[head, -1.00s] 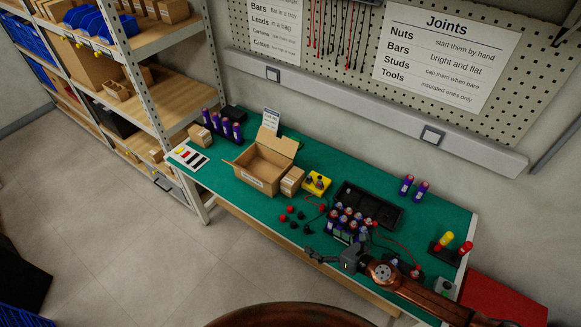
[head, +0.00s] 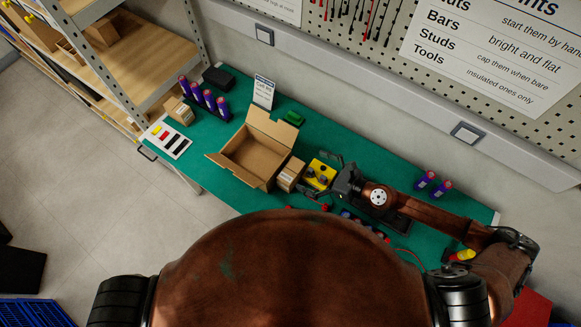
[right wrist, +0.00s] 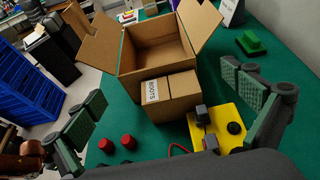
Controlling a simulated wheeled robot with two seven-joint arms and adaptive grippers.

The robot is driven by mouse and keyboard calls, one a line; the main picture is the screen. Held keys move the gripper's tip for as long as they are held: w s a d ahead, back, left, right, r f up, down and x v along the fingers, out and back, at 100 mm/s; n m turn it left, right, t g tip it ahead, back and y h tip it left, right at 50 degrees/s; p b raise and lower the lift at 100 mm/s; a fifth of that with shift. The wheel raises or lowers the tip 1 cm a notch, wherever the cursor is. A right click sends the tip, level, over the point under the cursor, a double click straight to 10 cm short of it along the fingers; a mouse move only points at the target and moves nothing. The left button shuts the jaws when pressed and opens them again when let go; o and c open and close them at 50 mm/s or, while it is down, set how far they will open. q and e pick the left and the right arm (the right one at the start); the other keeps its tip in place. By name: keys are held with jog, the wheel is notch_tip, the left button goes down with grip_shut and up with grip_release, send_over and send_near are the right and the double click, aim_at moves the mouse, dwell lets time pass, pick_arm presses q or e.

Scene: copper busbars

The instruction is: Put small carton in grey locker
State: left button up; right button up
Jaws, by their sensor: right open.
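The small carton (head: 290,174) is a closed brown box on the green bench, beside the right side of a larger open carton (head: 255,150). In the right wrist view the small carton (right wrist: 168,95) shows a white label reading "BOOTS". My right gripper (head: 328,176) is open and empty, just right of the small carton in the head view. In the right wrist view its fingers (right wrist: 165,105) stand wide apart, on either side of the carton and not touching it. I cannot make out a grey locker for certain. My left gripper is out of view.
A yellow block (head: 319,175) sits close to the small carton, under the right gripper. Red caps (right wrist: 115,143) lie nearby. Another small box (head: 179,111) and purple cells (head: 204,97) stand at the bench's left end. A shelf rack (head: 140,60) rises behind it.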

jog(key=b, duration=0.3)
send_near(293, 171)
jog(key=a, duration=0.1)
jog(key=x, duration=0.8)
jog(key=shift+w+f, duration=0.25)
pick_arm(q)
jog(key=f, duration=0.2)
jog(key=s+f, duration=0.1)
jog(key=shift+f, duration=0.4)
pick_arm(e)
jog(key=shift+w, duration=0.1)
jog(key=c, duration=1.5)
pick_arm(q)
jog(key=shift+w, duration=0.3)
pick_arm(e)
jog(key=shift+o, duration=0.2)
jog(key=shift+r, duration=0.1)
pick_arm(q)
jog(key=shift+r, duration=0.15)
pick_arm(e)
jog(key=shift+r, duration=0.15)
